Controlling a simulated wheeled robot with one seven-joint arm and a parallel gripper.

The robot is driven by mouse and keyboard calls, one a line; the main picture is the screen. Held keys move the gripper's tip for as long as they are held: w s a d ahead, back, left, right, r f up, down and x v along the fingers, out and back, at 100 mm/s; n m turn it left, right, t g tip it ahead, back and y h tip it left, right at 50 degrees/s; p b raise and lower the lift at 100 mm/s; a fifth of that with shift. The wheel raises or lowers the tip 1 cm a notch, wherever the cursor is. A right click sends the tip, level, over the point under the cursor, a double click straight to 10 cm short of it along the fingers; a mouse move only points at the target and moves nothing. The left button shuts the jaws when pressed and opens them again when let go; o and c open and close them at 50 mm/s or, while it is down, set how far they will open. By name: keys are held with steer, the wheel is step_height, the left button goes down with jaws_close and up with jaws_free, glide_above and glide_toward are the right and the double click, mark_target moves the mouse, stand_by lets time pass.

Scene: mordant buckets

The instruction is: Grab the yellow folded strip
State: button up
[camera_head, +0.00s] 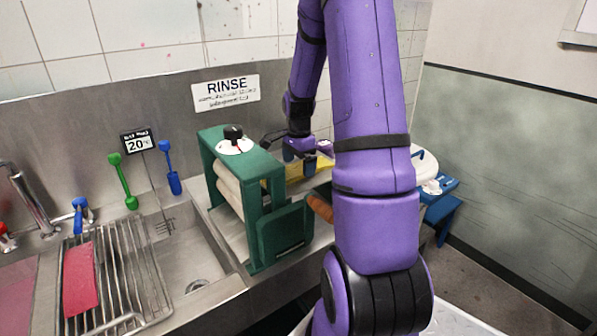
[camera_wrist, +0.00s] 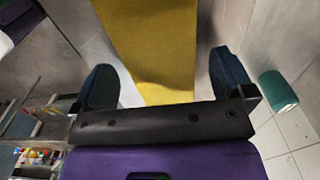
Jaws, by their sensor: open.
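The yellow folded strip (camera_head: 322,168) lies on the counter just right of the green roller frame in the head view, partly hidden by my arm and gripper. In the wrist view the yellow strip (camera_wrist: 155,40) runs from the top edge down between my two dark fingers, and its near end meets the dark palm edge. My gripper (camera_wrist: 162,62) is open, with a finger on each side of the strip and a gap at both sides. In the head view my gripper (camera_head: 303,158) is right above or at the strip. I cannot tell the exact height between them.
The green roller frame (camera_head: 258,215) with pale rollers stands close left of my gripper. An orange-brown roll (camera_head: 320,207) lies nearer. A white round item (camera_head: 425,160) and blue stool (camera_head: 441,215) are right. The sink with a rack (camera_head: 120,265) and red cloth (camera_head: 80,279) is left.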

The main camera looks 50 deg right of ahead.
steer(key=shift+f, duration=0.55)
steer(key=c, duration=1)
steer(key=shift+o, duration=0.2)
steer(key=shift+r, duration=0.1)
